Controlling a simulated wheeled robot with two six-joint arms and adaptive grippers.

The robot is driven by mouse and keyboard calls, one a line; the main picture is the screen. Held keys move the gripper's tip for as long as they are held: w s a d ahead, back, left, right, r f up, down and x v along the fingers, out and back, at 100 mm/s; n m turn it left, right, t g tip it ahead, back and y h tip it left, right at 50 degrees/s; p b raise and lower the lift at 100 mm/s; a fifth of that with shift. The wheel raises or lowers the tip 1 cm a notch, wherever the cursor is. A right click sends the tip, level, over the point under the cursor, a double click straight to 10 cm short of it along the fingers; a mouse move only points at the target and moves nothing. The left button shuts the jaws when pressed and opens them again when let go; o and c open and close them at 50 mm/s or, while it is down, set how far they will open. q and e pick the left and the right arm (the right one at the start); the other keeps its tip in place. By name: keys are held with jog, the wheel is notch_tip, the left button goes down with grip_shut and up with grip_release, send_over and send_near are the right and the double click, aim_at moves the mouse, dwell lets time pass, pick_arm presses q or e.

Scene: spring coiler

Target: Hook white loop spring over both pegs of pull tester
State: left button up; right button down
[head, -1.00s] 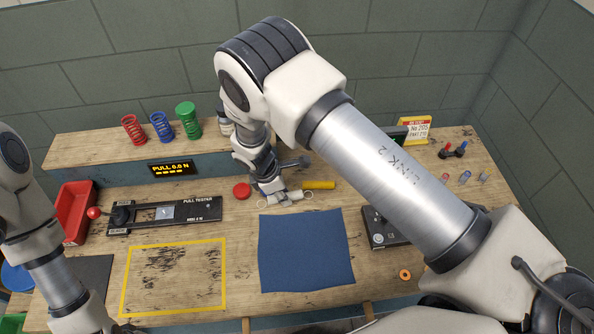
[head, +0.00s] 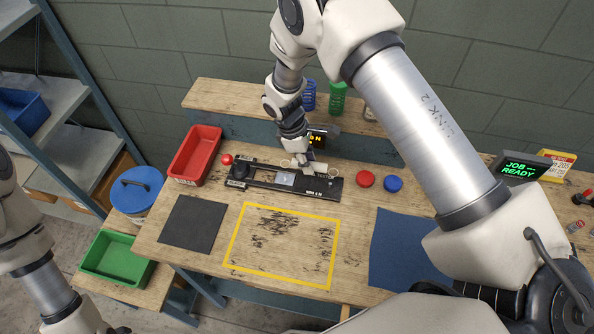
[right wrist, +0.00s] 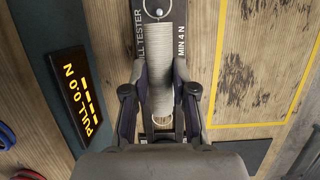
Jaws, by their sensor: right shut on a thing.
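The white loop spring (right wrist: 160,70) is a close-wound coil with a wire loop at each end. My right gripper (head: 312,168) is shut on the spring's body (head: 320,167) and holds it along the black pull tester (head: 262,184). In the right wrist view the fingers of my right gripper (right wrist: 160,92) press both sides of the coil. The upper loop lies at a small shiny peg (right wrist: 157,13); I cannot tell whether it is around it. The lower loop (right wrist: 162,122) shows between the fingers; the peg there is not clear. My left gripper is out of view.
The display (right wrist: 81,92) reads PULL 0.0 N behind the tester. Red (head: 365,179) and blue (head: 393,184) discs lie right. The yellow-outlined area (head: 283,246) in front is clear.

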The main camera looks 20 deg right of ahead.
aim_at(309, 183)
jog(key=shift+s+d+f, duration=0.1)
jog(key=shift+d+f, duration=0.05)
jog(key=shift+w+a+f+b, duration=0.2)
jog(key=shift+a+f+b, duration=0.3)
jog(key=shift+f+b, duration=0.2)
jog(key=shift+f, duration=0.25)
jog(key=shift+b+x, duration=0.7)
jog(key=shift+x, duration=0.15)
jog(key=shift+w+f+b, duration=0.1)
jog(key=shift+f+b, duration=0.45)
jog(key=shift+f, duration=0.15)
jog(key=shift+f+b, duration=0.4)
jog(key=shift+f, duration=0.25)
jog(key=c, duration=0.8)
grip_release()
jog(key=shift+c, duration=0.2)
